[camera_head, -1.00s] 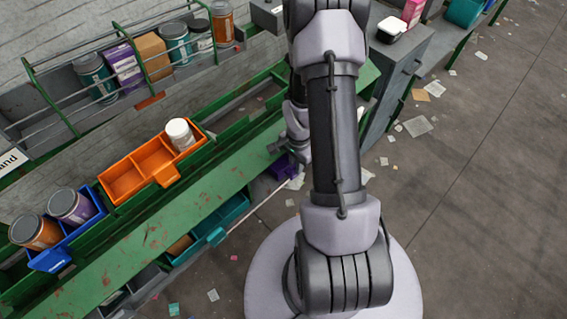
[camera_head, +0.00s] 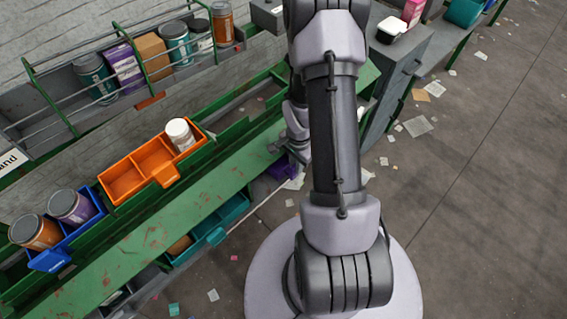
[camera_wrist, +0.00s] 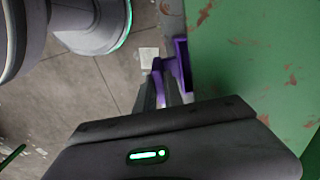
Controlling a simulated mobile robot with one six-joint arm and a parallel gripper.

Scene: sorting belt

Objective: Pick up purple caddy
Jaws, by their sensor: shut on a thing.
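The purple caddy (camera_head: 284,169) shows in the head view as a small purple patch below the green bench edge, mostly hidden behind my arm and the bench. In the wrist view part of the purple caddy (camera_wrist: 183,62) shows beside the green bench panel. My gripper (camera_wrist: 168,92) is shut on it, with the fingers reaching to its purple edge. In the head view my gripper (camera_head: 287,152) is small and partly hidden by my arm. The rest of the caddy is out of sight.
On the bench stand an orange caddy (camera_head: 122,181) with a white-lidded jar (camera_head: 180,134) and a blue caddy (camera_head: 50,258) with two jars. A teal caddy (camera_head: 215,233) sits on the lower level. A grey cabinet (camera_head: 393,75) stands right. Litter dots the open floor.

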